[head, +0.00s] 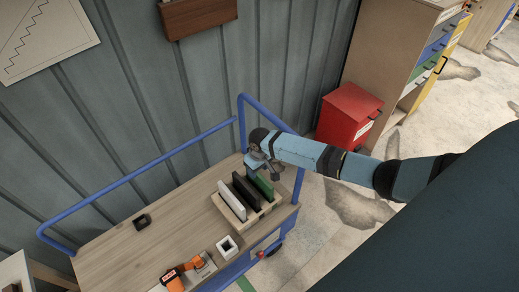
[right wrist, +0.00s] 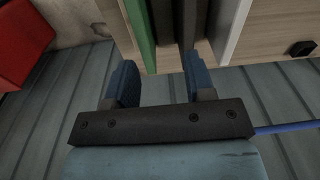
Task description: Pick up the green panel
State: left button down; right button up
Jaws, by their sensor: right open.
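The green panel (head: 264,185) stands upright in a wooden rack (head: 270,206) on the cart, at the right end of a row of panels. My right gripper (head: 267,170) is at the far top end of the green panel and partly hides it. In the right wrist view the right gripper (right wrist: 160,66) is open and empty. The green panel (right wrist: 141,36) shows just beyond the left finger, with dark panels (right wrist: 189,22) beyond the gap between the fingers. I cannot tell whether a finger touches any panel. My left gripper is not in view.
A black panel (head: 246,190) and a white panel (head: 231,200) stand beside the green one. The cart (head: 120,250) has a blue rail (head: 150,168) close behind the gripper. An orange tool (head: 178,275), a white square block (head: 227,246) and a small black part (head: 142,221) lie on it. A red bin (head: 345,118) stands behind.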

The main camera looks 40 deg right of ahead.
aim_at(261, 177)
jog(key=shift+m+g, duration=0.3)
jog(key=f, duration=0.2)
jog(key=w+d+f, duration=0.1)
jog(key=f, duration=0.1)
jog(key=d+f, duration=0.1)
jog(key=shift+w+d+f+b, duration=0.2)
jog(key=shift+w+f+b, duration=0.1)
jog(key=shift+f+b, duration=0.1)
jog(key=shift+f, duration=0.45)
jog(key=shift+f+b, duration=0.45)
jog(key=shift+b, duration=0.15)
notch_tip(261, 177, down, 4)
jog(key=b, duration=0.4)
jog(key=shift+d+f, duration=0.1)
jog(key=shift+f+b, duration=0.1)
jog(key=shift+b, duration=0.2)
jog(key=shift+c, duration=0.7)
pick_arm(q)
jog(key=shift+m, duration=0.3)
notch_tip(261, 177, down, 5)
jog(key=shift+d+r, duration=0.1)
jog(key=shift+d, duration=0.05)
pick_arm(e)
grip_shut()
